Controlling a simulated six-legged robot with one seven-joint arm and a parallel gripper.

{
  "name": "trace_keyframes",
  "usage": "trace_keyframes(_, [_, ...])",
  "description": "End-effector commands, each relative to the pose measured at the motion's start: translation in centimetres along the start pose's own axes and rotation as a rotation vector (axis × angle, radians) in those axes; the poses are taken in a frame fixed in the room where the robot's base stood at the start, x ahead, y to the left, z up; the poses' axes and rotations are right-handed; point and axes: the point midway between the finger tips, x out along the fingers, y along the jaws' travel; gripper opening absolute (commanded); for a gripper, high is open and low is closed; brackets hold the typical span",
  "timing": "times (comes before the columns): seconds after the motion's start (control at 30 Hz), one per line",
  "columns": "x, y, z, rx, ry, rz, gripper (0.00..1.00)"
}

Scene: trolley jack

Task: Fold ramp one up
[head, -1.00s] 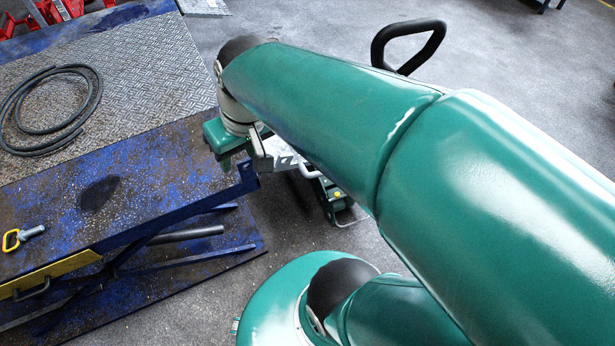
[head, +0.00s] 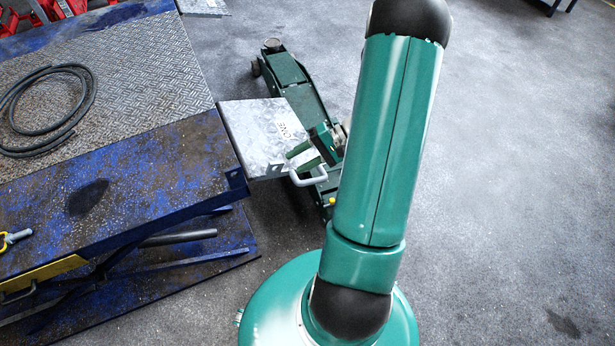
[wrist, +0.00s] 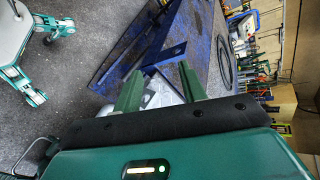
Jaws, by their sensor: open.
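Ramp one (head: 258,130) is a grey metal plate marked ONE. It sticks out nearly flat from the right edge of the blue lift table (head: 110,200). A pale loop handle (head: 309,181) shows at its near outer corner. My gripper (head: 303,156) is over the ramp's outer part, close to the handle; I cannot tell whether it touches. In the wrist view my gripper (wrist: 160,84) has its two green fingers apart, with nothing held between them. Part of the ramp (wrist: 163,88) shows between and behind the fingers.
A black hose (head: 88,95) lies coiled on the table. A yellow-handled pin (head: 8,240) lies at its left. The floor on the right is clear.

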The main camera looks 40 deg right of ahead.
Motion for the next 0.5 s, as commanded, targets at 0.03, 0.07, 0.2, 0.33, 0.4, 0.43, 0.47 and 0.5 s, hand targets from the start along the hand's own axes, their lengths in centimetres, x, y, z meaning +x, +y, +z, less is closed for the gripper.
trace_keyframes(0.03, [-0.4, 2.1, -0.8, 0.034, 0.032, -0.067, 0.41])
trace_keyframes(0.07, [-0.6, 3.2, -1.2, 0.047, 0.052, -0.105, 0.41])
trace_keyframes(0.2, [-1.6, 8.2, -2.9, 0.099, 0.165, -0.275, 0.41])
trace_keyframes(0.33, [-2.4, 13.3, -3.9, 0.144, 0.294, -0.425, 0.41])
trace_keyframes(0.4, [-2.6, 16.0, -4.2, 0.166, 0.371, -0.499, 0.41])
trace_keyframes(0.43, [-2.7, 17.2, -4.3, 0.173, 0.404, -0.529, 0.41])
trace_keyframes(0.47, [-2.8, 18.3, -4.3, 0.182, 0.436, -0.556, 0.41])
trace_keyframes(0.5, [-2.8, 19.6, -4.4, 0.191, 0.478, -0.588, 0.41])
